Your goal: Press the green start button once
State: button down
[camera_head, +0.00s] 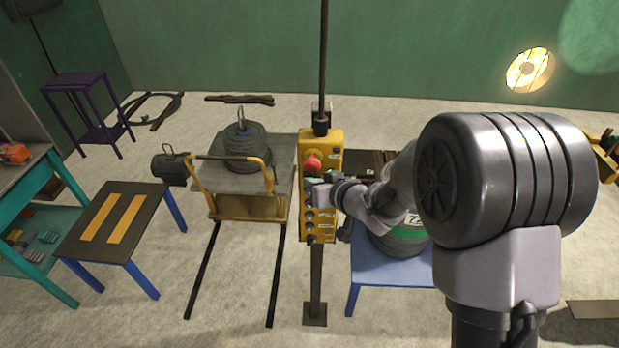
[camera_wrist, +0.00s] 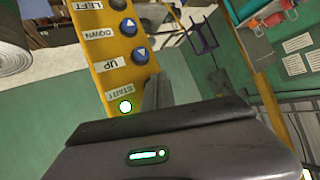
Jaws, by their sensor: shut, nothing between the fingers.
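The yellow control box (camera_head: 307,137) hangs upright in the middle of the head view, with a red mushroom button (camera_head: 312,163) near its top. In the wrist view the box (camera_wrist: 113,82) appears upside down. The green start button (camera_wrist: 125,106) glows there beside its START label, below the UP and DOWN buttons in that picture. My gripper (camera_wrist: 157,80) is shut and empty, with its fingers just right of the start button in the wrist view. In the head view my gripper (camera_head: 316,189) is in front of the box and hides the start button. I cannot tell whether the fingertips touch the box.
A cart (camera_head: 215,175) with a dark coil stands left of the box. A blue table (camera_head: 378,275) with a round load is at the right, partly behind my arm. A striped low table (camera_head: 75,245) stands at the left. The floor in front is mostly clear.

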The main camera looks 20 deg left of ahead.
jog(key=shift+s+d+b, duration=0.25)
jog(key=shift+s+b, duration=0.15)
jog(key=shift+s, duration=0.45)
jog(key=s+b, duration=0.1)
jog(key=s, duration=0.1)
jog(key=s+d+b, duration=0.1)
jog(key=s, duration=0.2)
jog(key=shift+w, duration=0.1)
dwell(0.5)
